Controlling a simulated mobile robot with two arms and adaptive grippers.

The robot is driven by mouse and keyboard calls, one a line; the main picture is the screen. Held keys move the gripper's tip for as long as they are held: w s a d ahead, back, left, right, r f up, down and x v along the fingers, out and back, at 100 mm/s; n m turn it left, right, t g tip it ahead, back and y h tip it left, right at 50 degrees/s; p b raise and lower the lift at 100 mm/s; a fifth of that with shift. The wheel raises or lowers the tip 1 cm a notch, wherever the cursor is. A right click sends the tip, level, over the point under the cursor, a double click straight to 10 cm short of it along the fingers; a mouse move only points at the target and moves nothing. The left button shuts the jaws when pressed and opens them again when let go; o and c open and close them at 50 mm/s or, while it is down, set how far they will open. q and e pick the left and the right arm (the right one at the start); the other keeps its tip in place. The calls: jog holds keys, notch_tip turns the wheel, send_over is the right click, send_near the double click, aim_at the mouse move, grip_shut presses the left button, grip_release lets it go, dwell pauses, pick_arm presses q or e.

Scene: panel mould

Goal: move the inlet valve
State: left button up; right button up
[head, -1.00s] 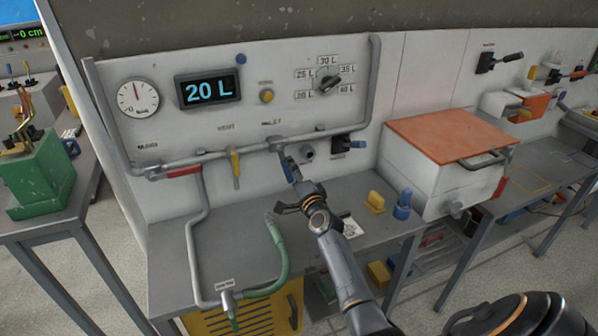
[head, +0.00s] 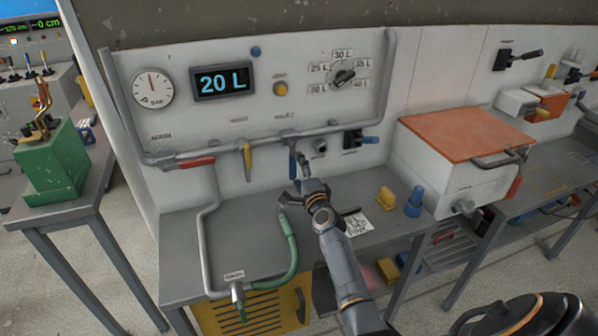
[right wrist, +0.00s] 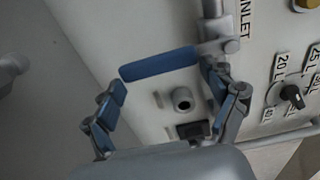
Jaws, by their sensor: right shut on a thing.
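The inlet valve (head: 292,165) has a blue lever handle below the horizontal pipe on the panel, and the handle points down in the head view. It also shows in the right wrist view (right wrist: 158,66), beside the INLET label, as a blue bar lying across between the fingertips. The exact contact is partly hidden in the head view. My left gripper is not in view.
A red handle (head: 197,162) and a yellow handle (head: 247,160) sit on the same pipe to the left. A display (head: 223,82) reads 20 L, beside a gauge (head: 152,88). A green hose (head: 291,252) curves near my arm. An orange-lidded box (head: 465,133) stands right.

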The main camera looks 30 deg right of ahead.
jog(key=o, duration=1.5)
jog(key=v, duration=1.2)
